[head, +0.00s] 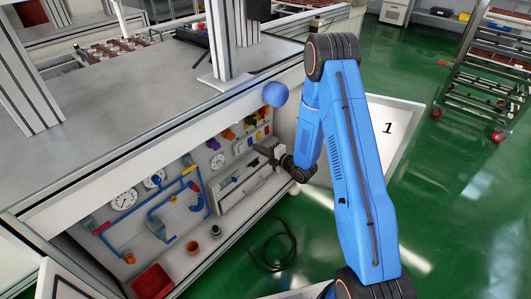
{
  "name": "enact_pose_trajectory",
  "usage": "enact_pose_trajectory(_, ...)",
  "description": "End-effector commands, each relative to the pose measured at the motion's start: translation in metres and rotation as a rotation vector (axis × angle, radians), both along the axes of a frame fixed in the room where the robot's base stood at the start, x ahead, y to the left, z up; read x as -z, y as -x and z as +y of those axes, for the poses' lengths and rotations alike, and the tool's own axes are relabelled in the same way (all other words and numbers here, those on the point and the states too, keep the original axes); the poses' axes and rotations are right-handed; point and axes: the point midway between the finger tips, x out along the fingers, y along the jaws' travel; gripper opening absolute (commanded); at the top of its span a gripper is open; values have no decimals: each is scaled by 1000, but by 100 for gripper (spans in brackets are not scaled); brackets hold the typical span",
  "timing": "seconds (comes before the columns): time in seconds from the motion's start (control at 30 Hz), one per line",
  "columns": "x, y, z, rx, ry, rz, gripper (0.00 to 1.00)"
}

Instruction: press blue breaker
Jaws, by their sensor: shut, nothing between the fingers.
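A row of small coloured breakers and knobs (262,133) sits at the right end of the panel under the counter. Red and yellow ones show there. They are too small, and partly covered by my gripper, to tell which is the blue breaker. My gripper (258,148) is shut and empty, pointing left just in front of the right part of this panel. I cannot tell whether its fingertips touch anything.
The panel also carries blue pipes (155,212), white gauges (124,199) and a red bin (152,281) at lower left. A dark hose (272,252) lies on the green floor. A white board marked 1 (388,128) stands behind my arm. A rack (487,80) is at upper right.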

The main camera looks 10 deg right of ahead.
Motion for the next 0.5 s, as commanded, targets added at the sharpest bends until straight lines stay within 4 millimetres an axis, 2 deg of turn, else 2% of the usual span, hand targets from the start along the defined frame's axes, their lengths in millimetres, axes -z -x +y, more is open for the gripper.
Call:
enact_pose_trajectory(0.2,1,-9,6,1,0,1,0)
enact_pose_trajectory(0.5,2,-10,7,1,0,1,0)
